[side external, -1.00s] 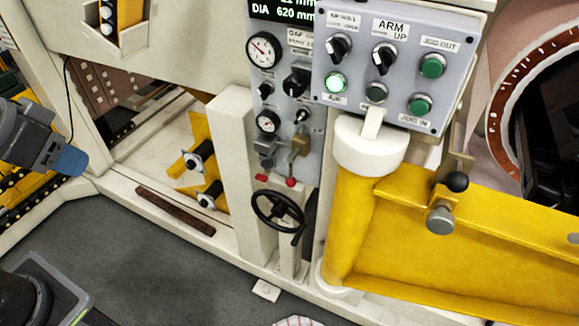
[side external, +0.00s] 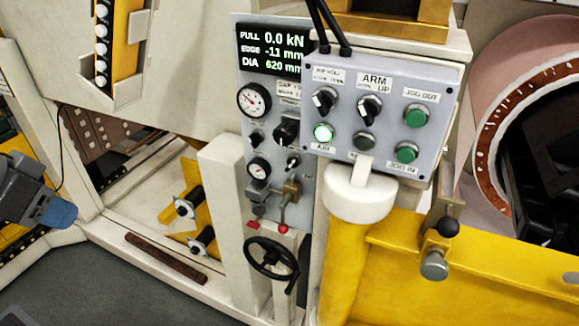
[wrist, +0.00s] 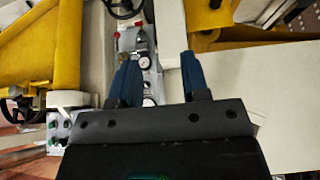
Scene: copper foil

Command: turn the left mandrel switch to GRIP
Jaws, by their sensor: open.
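My gripper (side external: 62,213) shows at the left edge of the side external view, blue fingers pointing down to the right, well apart from the panels. In the wrist view its two blue fingers (wrist: 158,75) are spread with nothing held; the narrow gauge panel (wrist: 148,63) lies beyond the gap. That panel (side external: 272,190) carries gauges and black rotary switches (side external: 286,132). The grey control box (side external: 380,105) carries two black rotary switches (side external: 323,101) under nip roll and arm labels. I cannot tell which switch is the left mandrel one; several labels are too small to read.
A black handwheel (side external: 271,258) and a red-knobbed lever (side external: 284,228) sit below the gauges. A yellow arm (side external: 480,265) and a copper roll (side external: 490,110) stand at right. A cream post (side external: 228,220) stands left of the handwheel.

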